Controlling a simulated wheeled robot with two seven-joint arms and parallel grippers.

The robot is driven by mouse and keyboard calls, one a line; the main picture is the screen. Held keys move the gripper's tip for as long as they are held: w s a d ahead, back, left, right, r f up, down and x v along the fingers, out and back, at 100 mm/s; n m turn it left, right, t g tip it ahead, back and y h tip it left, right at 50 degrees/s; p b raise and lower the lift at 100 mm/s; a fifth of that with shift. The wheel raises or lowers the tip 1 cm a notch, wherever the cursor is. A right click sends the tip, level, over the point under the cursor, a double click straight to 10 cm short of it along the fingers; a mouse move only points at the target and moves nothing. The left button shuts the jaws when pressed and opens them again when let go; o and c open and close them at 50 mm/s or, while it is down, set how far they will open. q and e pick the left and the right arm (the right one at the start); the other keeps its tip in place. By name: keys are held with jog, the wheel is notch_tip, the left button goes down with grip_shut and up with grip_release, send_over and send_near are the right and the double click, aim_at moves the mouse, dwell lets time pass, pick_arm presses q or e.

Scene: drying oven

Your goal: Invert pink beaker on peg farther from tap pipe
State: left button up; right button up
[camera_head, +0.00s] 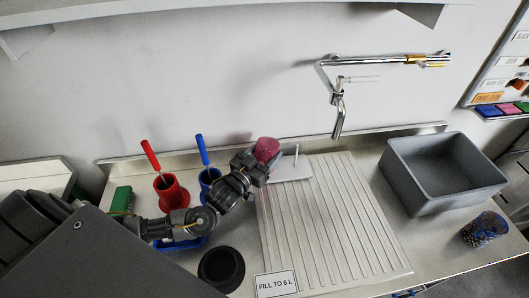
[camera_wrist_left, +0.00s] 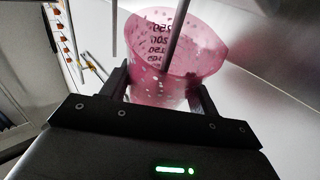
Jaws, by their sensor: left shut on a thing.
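The pink beaker (camera_head: 266,149) is translucent, with dark volume marks, and is held at the back of the counter. My left gripper (camera_wrist_left: 165,92) is shut on it, with one finger on each side; its dark jaws also show in the head view (camera_head: 250,168). In the wrist view the beaker (camera_wrist_left: 150,88) has a grey peg (camera_wrist_left: 176,30) overlapping it; I cannot tell whether the peg is inside or behind. Another thin upright rod (camera_wrist_left: 114,28) stands left of it. In the head view one peg (camera_head: 296,153) rises from a pale base (camera_head: 292,174), right of the beaker.
The tap pipe (camera_head: 338,115) hangs from the wall to the right. A ribbed drainboard (camera_head: 325,215) lies in front. Red (camera_head: 172,195) and blue (camera_head: 204,178) holders with brushes stand left. A black round pot (camera_head: 222,268), grey basin (camera_head: 425,190) and dark blue mesh cup (camera_head: 484,231) are nearby.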

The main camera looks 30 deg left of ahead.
pick_arm(q)
jog(key=shift+f, duration=0.4)
jog(key=o, duration=1.4)
jog(key=shift+r, duration=0.55)
jog(key=s+r, duration=0.1)
jog(key=r, duration=0.1)
jog(key=s+d+r, duration=0.1)
jog(key=s+r, duration=0.1)
jog(key=r, duration=0.1)
jog(key=s+d+r, duration=0.1)
jog(key=r, duration=0.2)
jog(key=shift+s+d+b, duration=0.1)
jog(key=shift+s+b, duration=0.2)
jog(key=shift+s, duration=0.05)
jog(key=shift+s+d+r+p, duration=0.6)
jog(key=shift+s+d+r, duration=0.05)
jog(key=shift+s, duration=0.7)
jog(key=shift+s+d+r+p, duration=0.55)
jog(key=shift+s+d+r, duration=0.1)
jog(key=shift+s, duration=0.65)
jog(key=shift+s+d+r+p, duration=0.6)
jog(key=shift+s+r, duration=0.05)
jog(key=shift+s, duration=0.7)
